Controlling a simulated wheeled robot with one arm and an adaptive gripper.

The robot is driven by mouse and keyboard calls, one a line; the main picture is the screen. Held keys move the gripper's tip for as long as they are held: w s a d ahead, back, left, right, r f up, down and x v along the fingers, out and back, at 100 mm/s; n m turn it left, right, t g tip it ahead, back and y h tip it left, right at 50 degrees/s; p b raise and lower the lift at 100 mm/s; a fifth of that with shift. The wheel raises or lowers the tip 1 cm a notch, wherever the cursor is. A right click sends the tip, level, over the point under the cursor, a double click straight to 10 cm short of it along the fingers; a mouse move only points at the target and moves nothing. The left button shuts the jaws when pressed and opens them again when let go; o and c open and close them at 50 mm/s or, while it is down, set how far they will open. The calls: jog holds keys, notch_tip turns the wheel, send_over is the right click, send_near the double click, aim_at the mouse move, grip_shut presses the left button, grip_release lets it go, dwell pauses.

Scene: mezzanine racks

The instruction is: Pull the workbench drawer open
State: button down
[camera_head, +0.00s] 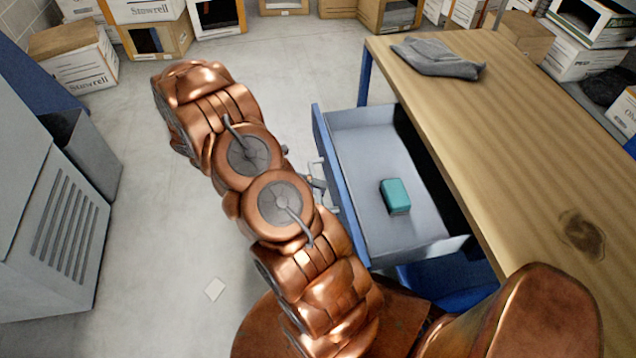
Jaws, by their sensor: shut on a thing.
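The workbench (520,110) has a wooden top and stands on the right. Its drawer (365,140) has a blue front (340,185) and a grey inside, and it stands well out from under the top. A teal block (396,196) lies on the drawer floor. My gripper (322,184) is at the outer side of the drawer front, shut on the drawer handle. My copper arm hides most of the gripper and the handle.
A grey cloth (438,57) lies on the far end of the bench top. A grey cabinet (45,220) and a grey bin (85,155) stand at the left. Boxes (75,62) line the back.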

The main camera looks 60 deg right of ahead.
jog(key=shift+a, duration=0.1)
jog(key=c, duration=1.1)
grip_release()
jog(key=shift+c, duration=0.2)
jog(key=shift+w, duration=0.1)
jog(key=v, duration=1.2)
